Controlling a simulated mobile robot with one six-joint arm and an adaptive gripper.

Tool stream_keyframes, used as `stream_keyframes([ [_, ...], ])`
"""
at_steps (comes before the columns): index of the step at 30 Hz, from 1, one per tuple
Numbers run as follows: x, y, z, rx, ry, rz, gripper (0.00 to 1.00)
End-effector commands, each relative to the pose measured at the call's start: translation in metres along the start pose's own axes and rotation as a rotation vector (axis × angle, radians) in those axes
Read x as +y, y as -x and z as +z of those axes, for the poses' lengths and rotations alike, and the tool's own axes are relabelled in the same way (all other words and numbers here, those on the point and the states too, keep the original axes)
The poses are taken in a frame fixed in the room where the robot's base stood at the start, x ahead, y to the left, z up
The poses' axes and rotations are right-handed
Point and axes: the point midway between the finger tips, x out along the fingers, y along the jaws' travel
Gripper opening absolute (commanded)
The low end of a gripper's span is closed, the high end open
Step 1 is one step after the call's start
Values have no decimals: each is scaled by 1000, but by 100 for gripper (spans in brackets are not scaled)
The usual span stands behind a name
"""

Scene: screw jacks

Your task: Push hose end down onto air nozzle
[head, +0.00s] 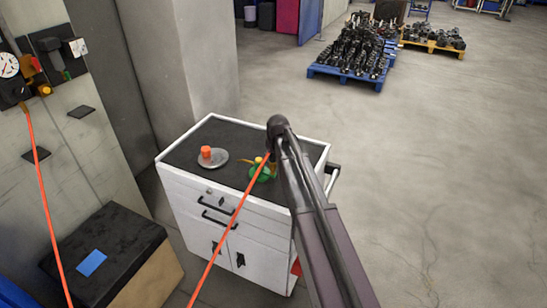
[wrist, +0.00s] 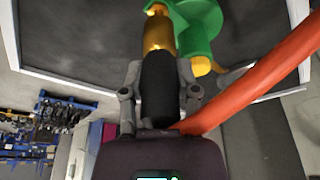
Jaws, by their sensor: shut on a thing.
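My gripper (wrist: 160,95) is shut on the black sleeve (wrist: 159,85) of the hose end in the wrist view. A brass part (wrist: 158,38) is in line with the sleeve's far end; I cannot tell whether it is the hose fitting or the air nozzle, or where they meet. A green round part (wrist: 200,28) with a yellow piece (wrist: 201,66) is right beside it. In the head view the green part (head: 262,173) stands on the cabinet top, and the orange hose (head: 232,222) runs down-left from there. My arm hides most of the gripper there.
The white cabinet (head: 225,222) has a dark top (head: 215,130). A grey disc (head: 218,160) with an orange cap (head: 206,152) sits left of the green part. A wall gauge (head: 9,66) and dark box (head: 112,238) are at left. Open floor is right.

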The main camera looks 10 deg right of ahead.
Motion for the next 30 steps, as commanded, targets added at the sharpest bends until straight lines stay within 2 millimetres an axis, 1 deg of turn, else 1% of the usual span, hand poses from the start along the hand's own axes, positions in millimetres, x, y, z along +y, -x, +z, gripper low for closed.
stream_keyframes([
  [13,0,-10,3,0,0,0,0],
  [30,0,-11,3,0,0,0,0],
])
